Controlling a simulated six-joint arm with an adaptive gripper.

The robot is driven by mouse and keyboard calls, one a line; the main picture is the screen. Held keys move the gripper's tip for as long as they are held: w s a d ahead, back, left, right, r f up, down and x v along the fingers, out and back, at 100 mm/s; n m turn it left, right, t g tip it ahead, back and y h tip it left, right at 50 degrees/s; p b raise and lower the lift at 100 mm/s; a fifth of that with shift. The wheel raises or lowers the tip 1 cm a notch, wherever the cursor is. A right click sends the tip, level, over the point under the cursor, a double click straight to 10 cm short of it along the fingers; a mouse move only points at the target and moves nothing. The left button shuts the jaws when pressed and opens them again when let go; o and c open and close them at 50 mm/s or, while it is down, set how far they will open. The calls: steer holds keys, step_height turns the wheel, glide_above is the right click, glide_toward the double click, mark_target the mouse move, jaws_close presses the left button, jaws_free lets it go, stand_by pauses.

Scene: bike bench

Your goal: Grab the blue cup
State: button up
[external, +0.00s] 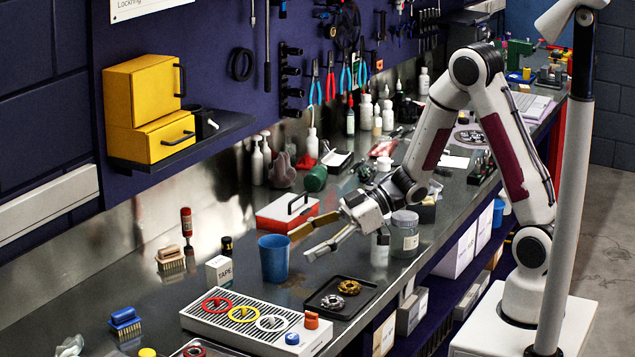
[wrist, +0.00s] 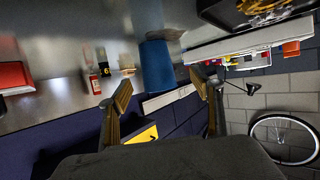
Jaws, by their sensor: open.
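The blue cup (external: 273,258) stands upright on the metal bench, behind a small dark tray. In the wrist view the blue cup (wrist: 157,66) shows upper middle, ahead of and between the two fingers. My gripper (external: 298,243) is open and empty, its fingers pointing left toward the cup at about rim height. The fingertips look close to the cup, with a gap still visible. My gripper also shows in the wrist view (wrist: 163,82), its fingers spread wide on either side.
A red-and-white box (external: 287,216) sits behind the fingers. A black tray (external: 341,297) with metal parts lies to the front right of the cup. A grooved white board with rings (external: 255,322) lies in front. A tape box (external: 219,270) stands left of the cup.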

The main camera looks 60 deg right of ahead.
mark_target(263, 263)
steer(key=shift+x, duration=1.2)
steer(key=shift+w, duration=0.15)
steer(key=shift+a, duration=0.1)
steer(key=shift+w+x, duration=0.25)
steer(key=shift+x, duration=2.3)
steer(key=shift+r, duration=0.2)
steer(key=c, duration=1.2)
